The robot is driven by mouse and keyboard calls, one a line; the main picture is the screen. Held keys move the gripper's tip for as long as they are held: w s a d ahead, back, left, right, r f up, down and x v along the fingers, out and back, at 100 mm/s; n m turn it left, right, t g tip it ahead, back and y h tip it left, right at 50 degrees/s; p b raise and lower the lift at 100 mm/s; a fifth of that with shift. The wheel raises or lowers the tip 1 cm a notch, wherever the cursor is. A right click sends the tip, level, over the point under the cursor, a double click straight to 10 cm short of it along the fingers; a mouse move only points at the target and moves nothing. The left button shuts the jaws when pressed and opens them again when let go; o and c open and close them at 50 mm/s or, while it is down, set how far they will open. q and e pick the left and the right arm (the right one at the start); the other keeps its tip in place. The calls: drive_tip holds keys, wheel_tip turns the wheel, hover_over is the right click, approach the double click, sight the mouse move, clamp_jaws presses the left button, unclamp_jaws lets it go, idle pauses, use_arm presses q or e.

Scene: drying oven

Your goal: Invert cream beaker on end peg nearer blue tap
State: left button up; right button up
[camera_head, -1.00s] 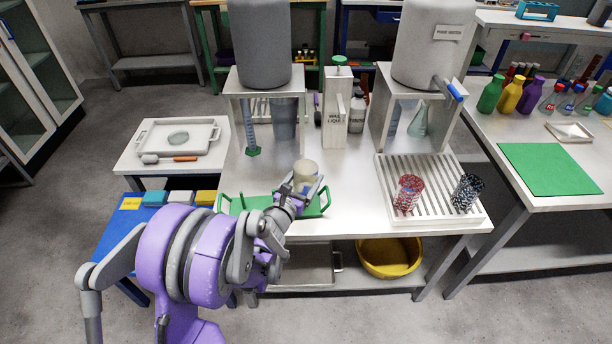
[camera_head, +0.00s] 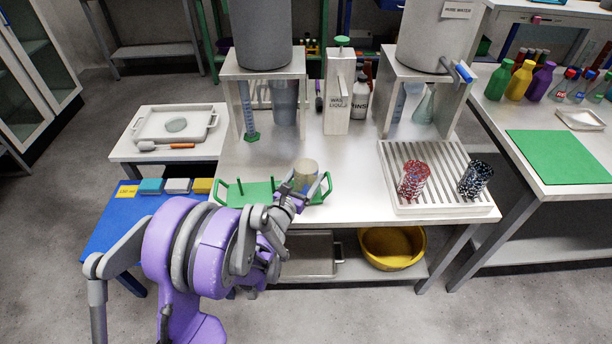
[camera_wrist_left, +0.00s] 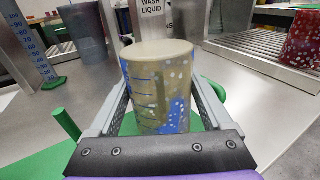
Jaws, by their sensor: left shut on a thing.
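The cream beaker (camera_head: 306,170), with blue marks and pale specks, is in my left gripper (camera_head: 300,186). In the left wrist view the beaker (camera_wrist_left: 160,85) stands about upright between the two fingers, with a flat closed face on top, so it looks bottom-up. It is over the right end of the green peg rack (camera_head: 232,194), the end nearer the blue tap (camera_head: 464,72). Whether a peg is inside the beaker is hidden. Bare pegs show toward the rack's left. My right gripper is not in view.
A ribbed drain tray (camera_head: 436,207) with a red speckled beaker (camera_head: 413,180) and a dark speckled beaker (camera_head: 475,178) stands to the right. The wash liquid dispenser (camera_head: 338,100) stands behind. The table between is clear.

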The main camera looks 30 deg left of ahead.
use_arm(q)
drive_tip(key=shift+f, duration=0.35)
idle(0.4)
drive_tip(key=o, duration=1.3)
drive_tip(key=s, duration=0.7)
drive_tip(key=s+d, duration=0.1)
drive_tip(key=s, duration=0.2)
drive_tip(key=shift+s+r+b, duration=0.3)
drive_tip(key=shift+s+r, duration=0.05)
drive_tip(key=shift+s, duration=0.05)
